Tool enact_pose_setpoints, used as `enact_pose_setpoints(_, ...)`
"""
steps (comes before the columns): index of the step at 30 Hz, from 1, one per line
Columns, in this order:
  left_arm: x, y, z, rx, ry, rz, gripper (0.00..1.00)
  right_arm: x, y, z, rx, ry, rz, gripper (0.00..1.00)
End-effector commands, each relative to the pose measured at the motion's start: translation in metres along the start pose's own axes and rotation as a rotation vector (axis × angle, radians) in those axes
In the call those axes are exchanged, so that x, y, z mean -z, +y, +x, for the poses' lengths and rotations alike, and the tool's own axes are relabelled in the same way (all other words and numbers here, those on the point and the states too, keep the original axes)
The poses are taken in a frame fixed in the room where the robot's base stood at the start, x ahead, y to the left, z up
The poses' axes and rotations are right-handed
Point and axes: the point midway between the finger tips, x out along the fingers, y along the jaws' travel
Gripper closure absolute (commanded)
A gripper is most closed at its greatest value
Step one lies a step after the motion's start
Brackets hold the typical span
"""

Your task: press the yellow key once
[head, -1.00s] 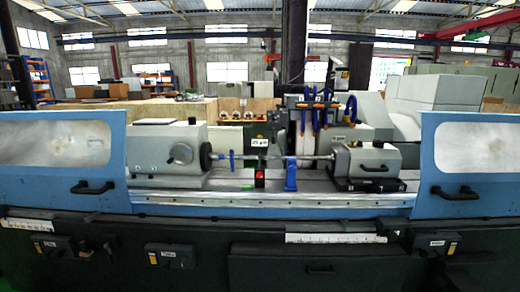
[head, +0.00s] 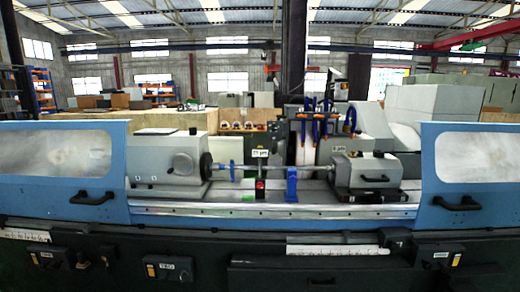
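Small yellow parts show on dark switch boxes along the machine's dark front: one on the left box (head: 47,259), one on the middle box (head: 169,268) and one on the right box (head: 439,254). Each box bears a small white label too small to read. I cannot tell which yellow part, if any, is the yellow key. Neither of my grippers is in view.
The grinder has a left blue door (head: 66,172) and a right blue door (head: 472,176), with an open gap between. A grey headstock (head: 160,160), a blue rest (head: 292,184) and a grey tailstock (head: 362,172) stand in the gap. A white ruled strip (head: 338,250) runs along the front.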

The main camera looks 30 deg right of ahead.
Motion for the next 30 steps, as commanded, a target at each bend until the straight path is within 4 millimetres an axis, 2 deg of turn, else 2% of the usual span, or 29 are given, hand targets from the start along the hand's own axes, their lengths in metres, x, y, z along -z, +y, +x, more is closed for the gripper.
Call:
enact_pose_setpoints(1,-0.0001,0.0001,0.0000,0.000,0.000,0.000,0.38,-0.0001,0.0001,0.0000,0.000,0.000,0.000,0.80)
enact_pose_setpoints(6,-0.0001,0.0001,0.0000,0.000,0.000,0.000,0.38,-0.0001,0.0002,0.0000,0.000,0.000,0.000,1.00)
enact_pose_setpoints(30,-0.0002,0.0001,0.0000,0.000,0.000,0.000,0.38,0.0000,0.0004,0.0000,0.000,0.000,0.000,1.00)
